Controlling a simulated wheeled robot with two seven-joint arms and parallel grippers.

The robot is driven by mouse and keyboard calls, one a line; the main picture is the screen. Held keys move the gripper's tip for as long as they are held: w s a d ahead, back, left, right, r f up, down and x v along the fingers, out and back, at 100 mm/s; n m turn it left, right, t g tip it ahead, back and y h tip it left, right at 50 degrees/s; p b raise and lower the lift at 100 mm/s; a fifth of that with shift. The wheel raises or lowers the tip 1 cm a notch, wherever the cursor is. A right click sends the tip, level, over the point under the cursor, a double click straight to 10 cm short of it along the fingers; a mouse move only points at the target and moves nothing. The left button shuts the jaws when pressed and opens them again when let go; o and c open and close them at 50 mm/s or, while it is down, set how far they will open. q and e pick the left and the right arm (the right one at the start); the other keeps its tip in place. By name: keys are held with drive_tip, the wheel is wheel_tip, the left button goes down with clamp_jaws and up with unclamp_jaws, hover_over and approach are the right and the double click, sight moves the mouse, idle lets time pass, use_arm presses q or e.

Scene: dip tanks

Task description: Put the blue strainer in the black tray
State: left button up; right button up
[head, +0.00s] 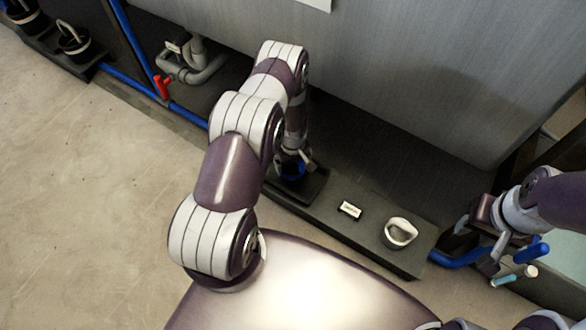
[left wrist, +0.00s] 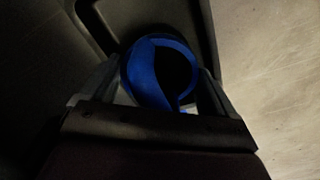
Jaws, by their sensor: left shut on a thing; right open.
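The blue strainer (left wrist: 150,72) sits between the two fingers of my left gripper (left wrist: 152,88) in the left wrist view, with its round opening facing the camera. In the head view only a bit of the blue strainer (head: 291,172) shows below my left gripper (head: 293,160), which is shut on it. The black tray (head: 311,189) lies under and around it on the dark ledge, and its raised rim also shows in the left wrist view (left wrist: 95,27). I cannot tell whether the strainer touches the tray floor. My right gripper (head: 503,254) is open at the right.
A white strainer (head: 399,233) stands on the ledge, right of a small label (head: 350,210). Black strainers (head: 73,42) stand at the upper left. A blue pipe (head: 187,113), a red valve handle (head: 162,87) and the grey tank wall (head: 400,70) border the ledge. The floor at left is clear.

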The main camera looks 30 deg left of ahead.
use_arm(q)
drive_tip(key=shift+f, duration=0.8)
drive_tip(key=shift+r, duration=0.2)
drive_tip(key=shift+c, duration=0.5)
drive_tip(key=shift+f, duration=0.1)
drive_tip(key=o, duration=0.9)
use_arm(e)
drive_tip(key=shift+f, duration=0.5)
drive_tip(key=shift+r, duration=0.1)
